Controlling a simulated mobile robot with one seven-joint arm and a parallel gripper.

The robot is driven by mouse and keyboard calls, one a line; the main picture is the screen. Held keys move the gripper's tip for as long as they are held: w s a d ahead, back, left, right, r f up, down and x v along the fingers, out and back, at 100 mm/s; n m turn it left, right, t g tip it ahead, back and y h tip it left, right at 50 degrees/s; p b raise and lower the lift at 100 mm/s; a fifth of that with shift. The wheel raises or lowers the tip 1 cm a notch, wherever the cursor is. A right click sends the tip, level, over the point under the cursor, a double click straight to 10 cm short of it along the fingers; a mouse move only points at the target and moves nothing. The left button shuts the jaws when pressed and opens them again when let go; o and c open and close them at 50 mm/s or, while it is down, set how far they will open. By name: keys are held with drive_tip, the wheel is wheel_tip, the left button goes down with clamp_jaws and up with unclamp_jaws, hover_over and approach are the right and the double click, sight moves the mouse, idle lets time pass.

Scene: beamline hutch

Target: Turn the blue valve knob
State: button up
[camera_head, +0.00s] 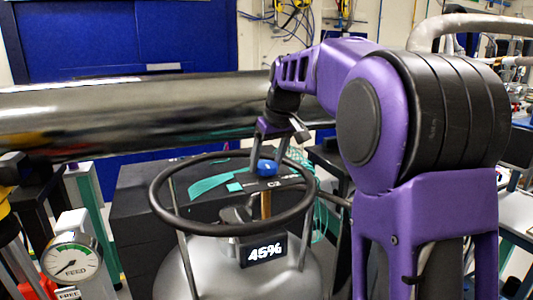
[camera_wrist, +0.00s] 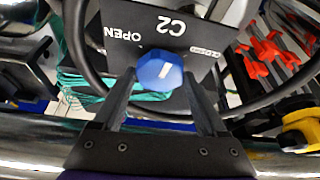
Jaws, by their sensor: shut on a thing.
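The blue valve knob (camera_wrist: 160,71) has a faceted edge and a short white mark on its face. It also shows in the head view (camera_head: 267,167), above a brass-coloured stem inside the ring of a grey tank. My gripper (camera_wrist: 159,76) reaches it from above, with one finger on each side, shut on the knob. In the head view, my gripper (camera_head: 267,161) hangs under the purple arm. A dark plate (camera_wrist: 165,25) by the knob reads "C2" and "OPEN", upside down in the wrist view.
A dark ring (camera_head: 162,205) surrounds the valve above the grey tank (camera_head: 210,265). A display (camera_head: 264,251) reads 45%. A "FEED" gauge (camera_head: 72,259) stands at lower left. A large shiny pipe (camera_head: 130,112) runs behind my gripper. Teal straps (camera_head: 208,184) lie on a black case.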

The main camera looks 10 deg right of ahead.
drive_tip(key=n+p, duration=0.1)
drive_tip(key=n, duration=0.1)
drive_tip(key=n+y+p, duration=0.1)
drive_tip(key=shift+w+d+r+n+g, duration=0.1)
drive_tip(key=shift+d+r+n+g, duration=0.1)
drive_tip(key=shift+n+g, duration=0.2)
drive_tip(key=n+y, duration=0.1)
drive_tip(key=n, duration=0.1)
drive_tip(key=shift+f+n+g+p, duration=0.1)
drive_tip(key=shift+n+g+p, duration=0.2)
drive_tip(key=shift+g+p, duration=0.1)
drive_tip(key=n+g, duration=0.1)
drive_tip(key=n, duration=0.2)
drive_tip(key=n+g+y, duration=0.1)
drive_tip(key=n, duration=0.2)
drive_tip(key=shift+w, duration=0.2)
drive_tip(key=shift+n, duration=0.4)
drive_tip(key=o, duration=1.3)
drive_tip(key=shift+f, duration=0.1)
drive_tip(key=v, duration=1.2)
drive_tip(key=shift+w, duration=0.15)
